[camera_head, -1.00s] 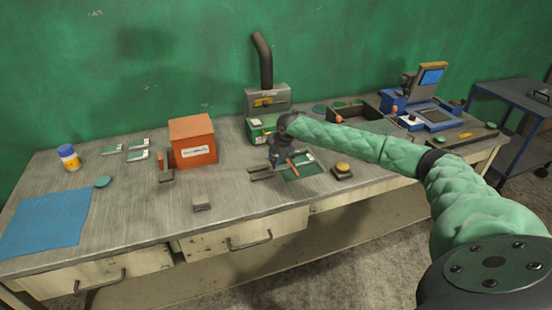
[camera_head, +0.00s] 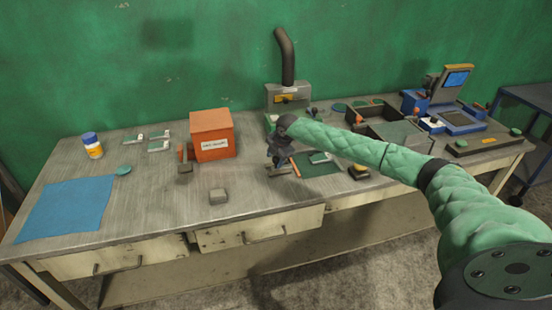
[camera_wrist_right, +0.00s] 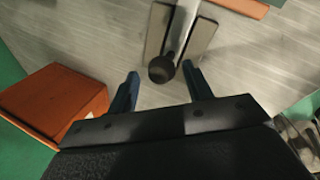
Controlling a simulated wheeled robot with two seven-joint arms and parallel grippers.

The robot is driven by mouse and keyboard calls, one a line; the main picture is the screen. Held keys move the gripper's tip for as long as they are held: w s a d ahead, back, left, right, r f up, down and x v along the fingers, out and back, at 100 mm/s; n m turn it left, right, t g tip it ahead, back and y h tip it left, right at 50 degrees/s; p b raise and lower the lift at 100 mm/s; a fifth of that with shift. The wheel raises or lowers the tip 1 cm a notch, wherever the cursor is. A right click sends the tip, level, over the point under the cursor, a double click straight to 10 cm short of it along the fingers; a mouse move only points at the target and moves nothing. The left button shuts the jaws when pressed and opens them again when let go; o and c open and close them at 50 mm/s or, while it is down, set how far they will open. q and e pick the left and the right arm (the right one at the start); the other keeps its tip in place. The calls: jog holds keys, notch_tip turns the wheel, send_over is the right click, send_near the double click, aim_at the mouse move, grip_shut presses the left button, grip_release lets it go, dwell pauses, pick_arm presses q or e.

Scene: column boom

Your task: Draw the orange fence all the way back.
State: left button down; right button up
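A narrow orange bar (camera_head: 295,167), which looks like the fence, lies along the left edge of a dark green mat (camera_head: 318,162) on the bench. Part of an orange bar (camera_wrist_right: 240,5) also shows at the top of the right wrist view. Beside it is a grey slotted rail (camera_wrist_right: 178,35) with a round black knob (camera_wrist_right: 162,69). My right gripper (camera_head: 277,162) is over this rail. In the right wrist view its two blue fingers (camera_wrist_right: 160,72) are apart, with the knob between or just beyond their tips; contact cannot be told. My left gripper is out of view.
An orange labelled box (camera_head: 212,136) stands left of my right gripper. A grey machine with a black pipe (camera_head: 288,95) stands behind, and an open dark tray (camera_head: 375,113) is to the right. A blue cloth (camera_head: 65,208) lies far left.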

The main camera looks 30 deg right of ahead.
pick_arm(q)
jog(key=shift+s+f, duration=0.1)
pick_arm(e)
jog(key=shift+s+d+r, duration=0.1)
jog(key=shift+d, duration=0.1)
jog(key=shift+s+r+b, duration=0.1)
jog(key=shift+r+b, duration=0.15)
jog(key=shift+b, duration=0.05)
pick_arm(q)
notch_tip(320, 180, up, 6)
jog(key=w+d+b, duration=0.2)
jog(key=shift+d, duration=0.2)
pick_arm(e)
jog(key=v, duration=0.7)
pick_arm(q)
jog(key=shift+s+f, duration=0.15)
pick_arm(e)
jog(key=shift+a+f, duration=0.1)
jog(key=shift+a, duration=0.05)
